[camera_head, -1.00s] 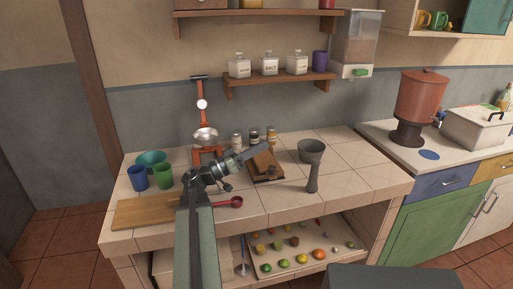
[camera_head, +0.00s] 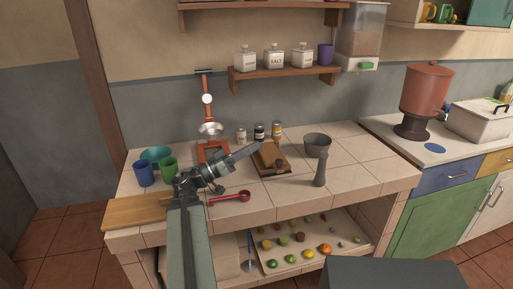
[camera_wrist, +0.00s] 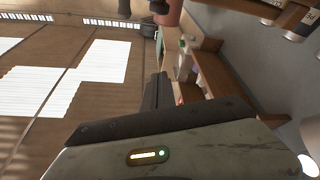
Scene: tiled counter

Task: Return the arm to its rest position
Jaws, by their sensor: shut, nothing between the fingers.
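My arm rises from the bottom of the head view and bends over the front of the tiled counter (camera_head: 345,186). The wrist view is turned sideways and shows the ceiling, a shelf and the wall.
A red scoop (camera_head: 232,196), cutting board (camera_head: 137,210), blue cup (camera_head: 143,173) and green cup (camera_head: 169,168) lie near my arm. A wooden block stand (camera_head: 271,158) and a grey mortar (camera_head: 317,145) are to the right. A scale (camera_head: 208,128) stands behind.

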